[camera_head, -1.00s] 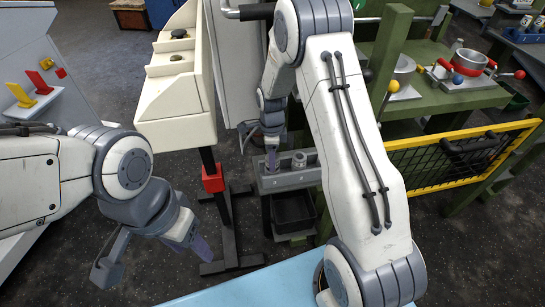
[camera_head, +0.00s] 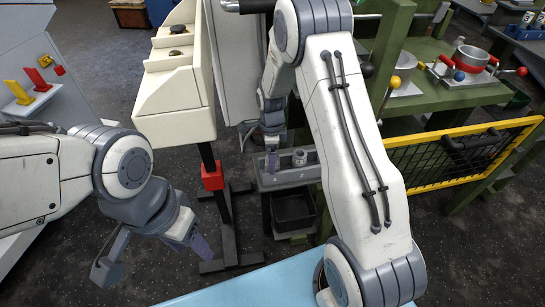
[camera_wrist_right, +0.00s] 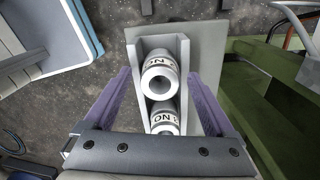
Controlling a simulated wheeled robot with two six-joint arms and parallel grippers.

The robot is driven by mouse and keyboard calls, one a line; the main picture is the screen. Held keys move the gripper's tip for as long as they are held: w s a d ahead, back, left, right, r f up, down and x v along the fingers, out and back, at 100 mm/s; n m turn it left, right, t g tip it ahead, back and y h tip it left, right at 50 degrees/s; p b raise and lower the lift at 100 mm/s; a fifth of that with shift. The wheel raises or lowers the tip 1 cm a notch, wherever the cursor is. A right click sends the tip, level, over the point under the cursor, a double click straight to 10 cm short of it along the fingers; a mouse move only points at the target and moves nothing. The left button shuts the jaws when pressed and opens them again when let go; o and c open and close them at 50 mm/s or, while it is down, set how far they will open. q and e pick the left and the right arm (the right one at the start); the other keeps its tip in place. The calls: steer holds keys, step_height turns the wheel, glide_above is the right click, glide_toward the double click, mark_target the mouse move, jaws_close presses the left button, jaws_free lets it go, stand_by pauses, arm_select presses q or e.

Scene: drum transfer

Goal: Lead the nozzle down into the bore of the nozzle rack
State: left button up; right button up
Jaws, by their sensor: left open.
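The nozzle rack (camera_head: 290,177) is a grey block behind my right forearm in the head view. In the right wrist view it is a grey upright holder (camera_wrist_right: 184,55) with two pale, lettered cylinders in line. The farther cylinder (camera_wrist_right: 158,78) has an open round bore; the nearer cylinder (camera_wrist_right: 165,119) is partly hidden by my gripper body. I cannot tell which part is the nozzle. My right gripper (camera_wrist_right: 159,72) is open, its purple fingers apart on both sides of the holder, touching neither cylinder visibly. My left gripper (camera_head: 155,258) is open and empty, away from the rack.
A cream shelf unit (camera_head: 175,100) on a dark post with a red collar (camera_head: 212,177) stands left of the rack. A green bench (camera_head: 440,100) and a yellow-framed mesh panel (camera_head: 450,160) are at the right. A light blue surface (camera_head: 245,288) lies in front.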

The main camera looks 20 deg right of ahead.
step_height(320, 180, up, 10)
steer(key=shift+r+p, duration=0.25)
steer(key=shift+p, duration=0.2)
stand_by(0.7)
